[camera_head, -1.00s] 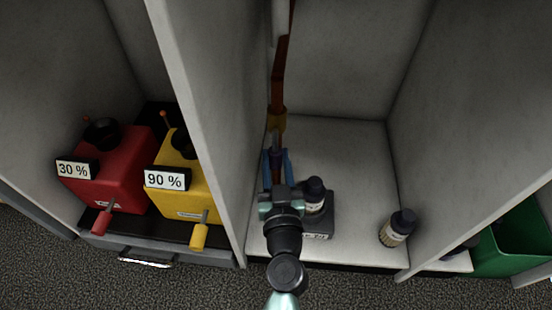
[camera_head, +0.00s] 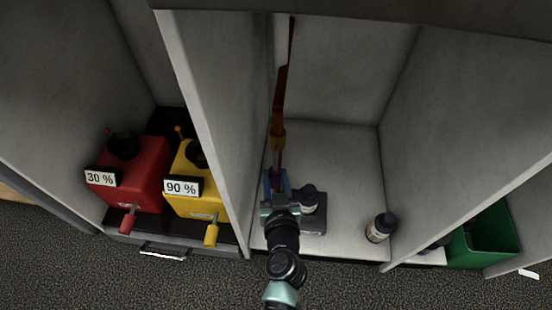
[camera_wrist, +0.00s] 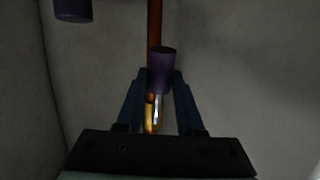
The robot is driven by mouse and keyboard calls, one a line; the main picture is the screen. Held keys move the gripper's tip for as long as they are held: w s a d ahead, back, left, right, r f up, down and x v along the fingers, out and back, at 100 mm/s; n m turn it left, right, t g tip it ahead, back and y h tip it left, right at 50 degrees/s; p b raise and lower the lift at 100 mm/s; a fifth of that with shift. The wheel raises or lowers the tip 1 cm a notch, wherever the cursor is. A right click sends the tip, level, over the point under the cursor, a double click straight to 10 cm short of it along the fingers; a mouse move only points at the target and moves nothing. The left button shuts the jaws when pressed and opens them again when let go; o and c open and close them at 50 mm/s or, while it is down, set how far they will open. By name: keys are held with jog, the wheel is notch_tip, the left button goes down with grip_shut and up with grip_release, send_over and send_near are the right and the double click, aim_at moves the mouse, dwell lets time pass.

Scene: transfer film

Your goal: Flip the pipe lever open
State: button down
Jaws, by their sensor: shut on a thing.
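My gripper (camera_head: 277,176) is just below this fitting. In the wrist view, a purple cylindrical lever handle (camera_wrist: 161,71) stands between the two dark blue fingers of my gripper (camera_wrist: 160,84), in front of the pipe (camera_wrist: 154,25). The fingers are shut on the handle. A shiny yellow part (camera_wrist: 151,116) shows below it between the fingers. The lever's far end and pivot are hidden.
A dark-capped bottle (camera_head: 309,200) stands on a dark scale-like base (camera_head: 313,226) close right of my gripper. Another bottle (camera_head: 380,228) stands further right. Cabinet walls flank the bay. Red (camera_head: 139,186) and yellow (camera_head: 196,196) containers stand left, a green bin (camera_head: 485,240) right. A second purple piece (camera_wrist: 73,9) shows upper left.

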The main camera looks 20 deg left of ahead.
aim_at(272, 176)
jog(key=shift+s+d+r+g+h+p, duration=0.1)
jog(key=shift+s+r+g+h+p, duration=0.35)
jog(key=shift+p, duration=1.85)
jog(key=shift+s+d+r+g+h+p, duration=0.2)
jog(key=shift+r+g+p, duration=0.55)
jog(key=shift+p, duration=1.5)
jog(key=g+p, duration=0.1)
jog(key=p, duration=0.3)
jog(key=s+r+g+p, duration=0.1)
jog(key=p, duration=0.3)
jog(key=shift+s+m+g+h, duration=0.15)
jog(key=shift+m+g+h, duration=0.15)
jog(key=shift+m+h, duration=0.1)
jog(key=shift+s+d+r+m+g+h+p, duration=0.1)
jog(key=shift+s+r+g+h+p, duration=0.25)
jog(key=shift+g+p, duration=0.75)
jog(key=shift+s+d+r+m+g+h+p, duration=0.15)
jog(key=shift+r+g+p, duration=0.35)
jog(key=shift+p, duration=1)
jog(key=shift+s+r+m+g+h+p, duration=0.1)
jog(key=shift+r+g+h+p, duration=0.2)
jog(key=shift+g+p, duration=0.8)
jog(key=c, duration=0.5)
grip_release()
jog(key=shift+p, duration=0.3)
